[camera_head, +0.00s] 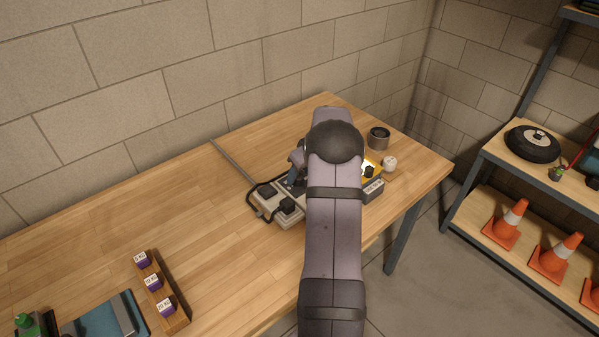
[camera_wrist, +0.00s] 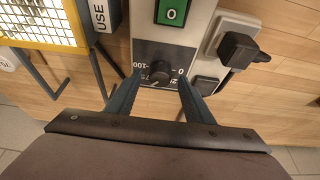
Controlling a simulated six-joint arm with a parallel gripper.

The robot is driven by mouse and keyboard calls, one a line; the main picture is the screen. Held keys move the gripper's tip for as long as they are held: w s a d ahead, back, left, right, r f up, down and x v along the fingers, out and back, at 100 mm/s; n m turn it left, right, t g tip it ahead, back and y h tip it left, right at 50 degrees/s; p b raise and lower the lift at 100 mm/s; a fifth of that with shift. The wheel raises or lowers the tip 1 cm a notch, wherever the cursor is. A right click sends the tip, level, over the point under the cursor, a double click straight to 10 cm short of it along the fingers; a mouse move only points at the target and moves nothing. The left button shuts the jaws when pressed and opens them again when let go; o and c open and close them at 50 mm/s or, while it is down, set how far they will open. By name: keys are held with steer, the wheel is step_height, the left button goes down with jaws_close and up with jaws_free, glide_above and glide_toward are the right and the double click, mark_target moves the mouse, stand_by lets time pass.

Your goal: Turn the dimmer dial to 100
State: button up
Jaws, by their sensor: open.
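The dimmer dial (camera_wrist: 159,79) is a small round black knob on a dark plate in the wrist view. Marks 0, 100 and 75 show around it. The exact heading of its pointer is hard to make out. My gripper (camera_wrist: 160,76) is open, with one blue-grey finger on each side of the dial. I cannot tell whether either finger touches it. In the head view my arm hides the dial.
A yellow caged lamp (camera_wrist: 42,22) and a box marked "USE" (camera_wrist: 101,14) are at left. The left tabletop (camera_head: 205,225) has free room.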

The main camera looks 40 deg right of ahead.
steer(key=shift+x, duration=0.8)
steer(key=c, duration=1)
steer(key=shift+c, duration=0.2)
steer(key=shift+m, duration=0.4)
steer(key=shift+a+m+h, duration=0.15)
steer(key=shift+m+h, duration=0.25)
steer(key=shift+m, duration=0.2)
steer(key=m+h, duration=0.1)
steer(key=m, duration=0.2)
steer(key=shift+r+p, duration=0.1)
steer(key=shift+p, duration=0.3)
steer(key=shift+w+a+m+g+h+b, duration=0.1)
steer(key=shift+m+g+h+b, duration=0.2)
steer(key=shift+m, duration=0.65)
steer(key=shift+a+m+g+h+b, duration=0.15)
steer(key=shift+m+h, duration=0.25)
steer(key=shift+m, duration=0.55)
steer(key=shift+d+g, duration=0.1)
steer(key=shift+g, duration=0.15)
